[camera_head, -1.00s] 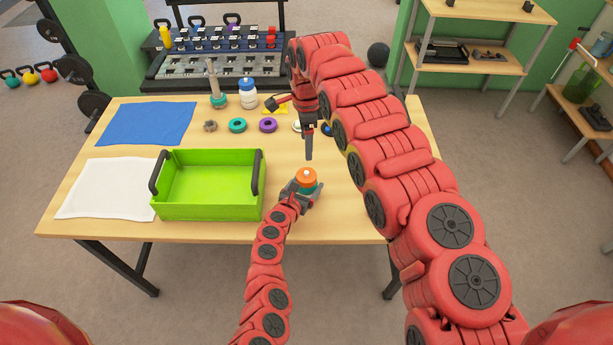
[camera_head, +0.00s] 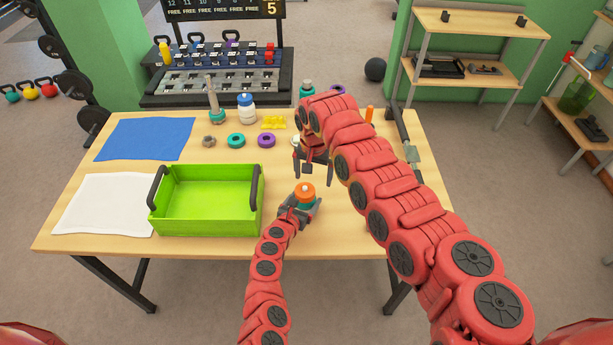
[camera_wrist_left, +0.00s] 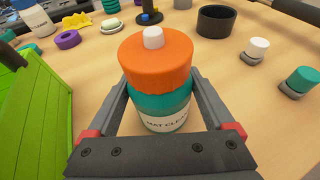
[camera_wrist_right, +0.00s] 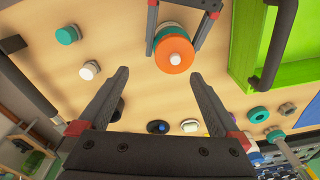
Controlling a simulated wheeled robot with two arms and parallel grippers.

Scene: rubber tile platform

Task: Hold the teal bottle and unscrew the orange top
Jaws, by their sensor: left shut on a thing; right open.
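The teal bottle (camera_wrist_left: 165,108) stands upright on the table in the left wrist view, with a label partly reading "MAT CLEAN". Its orange top (camera_wrist_left: 156,60) with a white nub is on it. My left gripper (camera_head: 300,209) is shut around the bottle's body, below the top. The orange top also shows in the head view (camera_head: 304,192) and in the right wrist view (camera_wrist_right: 175,54). My right gripper (camera_head: 308,168) is open and empty above and slightly behind the bottle. In the right wrist view its fingers (camera_wrist_right: 162,90) point toward the top but are apart from it.
A green tray (camera_head: 206,229) with black handles stands left of the bottle. A blue cloth (camera_head: 145,139) and a white cloth (camera_head: 105,203) lie further left. A teal ring (camera_head: 236,140), a purple ring (camera_head: 266,141) and a white bottle with a blue cap (camera_head: 246,108) stand behind.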

